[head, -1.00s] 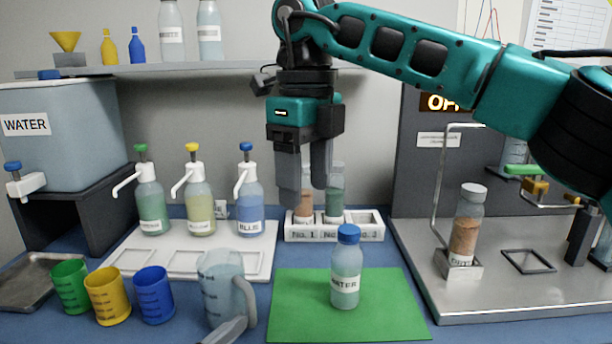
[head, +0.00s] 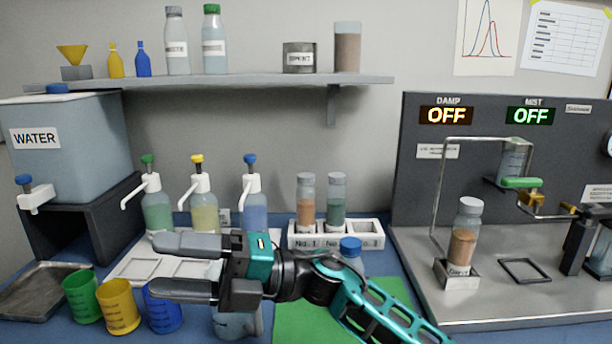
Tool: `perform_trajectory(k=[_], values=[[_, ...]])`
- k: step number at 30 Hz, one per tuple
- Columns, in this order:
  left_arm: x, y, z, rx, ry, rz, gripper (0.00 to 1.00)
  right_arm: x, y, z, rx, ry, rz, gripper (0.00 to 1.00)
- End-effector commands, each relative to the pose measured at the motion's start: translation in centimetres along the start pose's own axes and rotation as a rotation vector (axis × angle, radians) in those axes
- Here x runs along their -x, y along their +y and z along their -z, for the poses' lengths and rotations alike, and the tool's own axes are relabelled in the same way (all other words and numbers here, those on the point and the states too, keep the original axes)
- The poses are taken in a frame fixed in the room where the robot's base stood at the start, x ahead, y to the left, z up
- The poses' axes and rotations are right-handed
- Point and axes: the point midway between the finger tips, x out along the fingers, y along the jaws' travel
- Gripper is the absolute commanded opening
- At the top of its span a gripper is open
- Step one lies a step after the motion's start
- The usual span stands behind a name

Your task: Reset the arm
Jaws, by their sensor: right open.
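My right arm comes in from the lower right, low over the green mat (head: 300,318). Its gripper (head: 180,267) points left, with its two grey fingers apart and nothing between them. It lies in front of the dispenser tray and above the coloured cups. The arm and gripper hide most of the clear jug (head: 238,324) and much of the blue-capped water bottle (head: 350,250). My left gripper does not show.
Green, yellow (head: 118,306) and blue cups stand at front left. Pump bottles (head: 157,210) stand behind the gripper. A rack (head: 368,234) holds two vials. A capped bottle (head: 463,240) stands on the metal station at right. A water tank (head: 70,150) stands at left.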

Motion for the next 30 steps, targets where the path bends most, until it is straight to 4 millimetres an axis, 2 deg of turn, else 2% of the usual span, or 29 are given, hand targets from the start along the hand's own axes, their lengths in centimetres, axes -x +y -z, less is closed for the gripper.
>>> perform_trajectory(k=[4,8,11,14,17,20,24,27,30], values=[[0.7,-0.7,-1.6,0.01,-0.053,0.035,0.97,3.5,-0.1,-1.7,-0.19,-0.284,-0.214,0.64],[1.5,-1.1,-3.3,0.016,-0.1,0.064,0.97,8.2,-1.5,-2.8,-0.361,-0.539,-0.362,0.64],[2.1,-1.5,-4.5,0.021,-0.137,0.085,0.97,12.6,-3.7,-2.9,-0.5,-0.74,-0.454,0.64],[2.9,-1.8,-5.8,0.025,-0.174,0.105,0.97,17.2,-6.5,-1.9,-0.642,-0.941,-0.528,0.64],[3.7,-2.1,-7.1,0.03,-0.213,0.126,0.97,21.9,-9.7,0.3,-0.788,-1.143,-0.586,0.64],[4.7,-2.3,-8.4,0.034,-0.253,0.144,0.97,26.4,-13.2,3.8,-0.936,-1.344,-0.627,0.64],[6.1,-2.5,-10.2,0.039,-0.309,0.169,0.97,31.7,-17.4,10.4,-1.137,-1.608,-0.656,0.64],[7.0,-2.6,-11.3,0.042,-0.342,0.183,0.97,34.3,-19.6,15.3,-1.257,-1.762,-0.658,0.64],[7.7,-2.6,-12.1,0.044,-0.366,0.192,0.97,35.8,-20.9,19.1,-1.346,-1.871,-0.654,0.64]])
